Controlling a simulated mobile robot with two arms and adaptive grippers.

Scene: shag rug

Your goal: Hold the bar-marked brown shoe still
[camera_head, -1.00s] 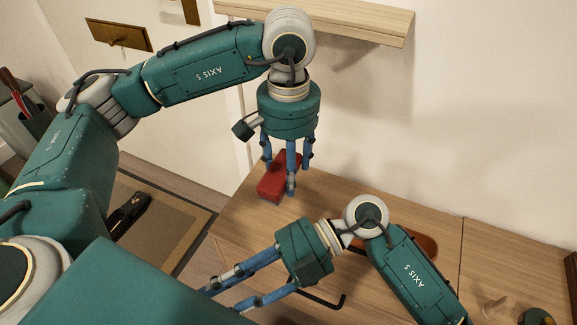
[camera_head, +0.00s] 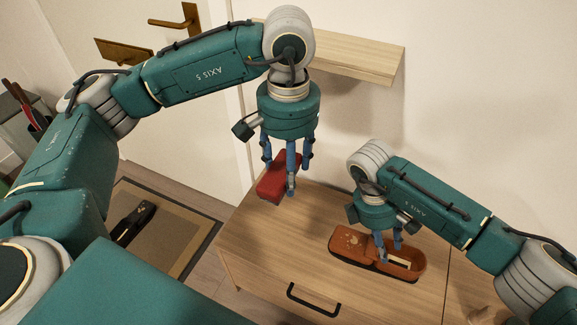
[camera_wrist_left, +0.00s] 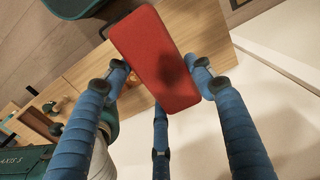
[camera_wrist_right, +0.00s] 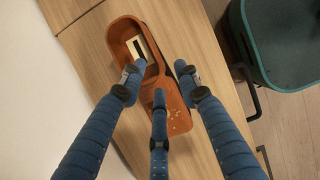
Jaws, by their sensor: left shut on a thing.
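The brown shoe (camera_head: 345,243) lies on the wooden cabinet top, with a pale paw mark on its closed end and a pale insole with a dark bar in its opening. The shoe and its bar also show in the right wrist view (camera_wrist_right: 178,118). My right gripper (camera_head: 390,254) points down at the shoe's opening. In the right wrist view its fingertips are apart, one over the opening and one by the side wall; whether they press on it is unclear. My left gripper (camera_head: 283,178) is shut on a red block (camera_wrist_left: 158,60), held above the cabinet's left end.
The cabinet top (camera_head: 270,235) is clear left of the shoe. A dark drawer handle (camera_head: 312,300) sits on its front. A wooden shelf (camera_head: 340,55) is on the wall behind. A doormat (camera_head: 165,240) with a dark shoe lies on the floor at left.

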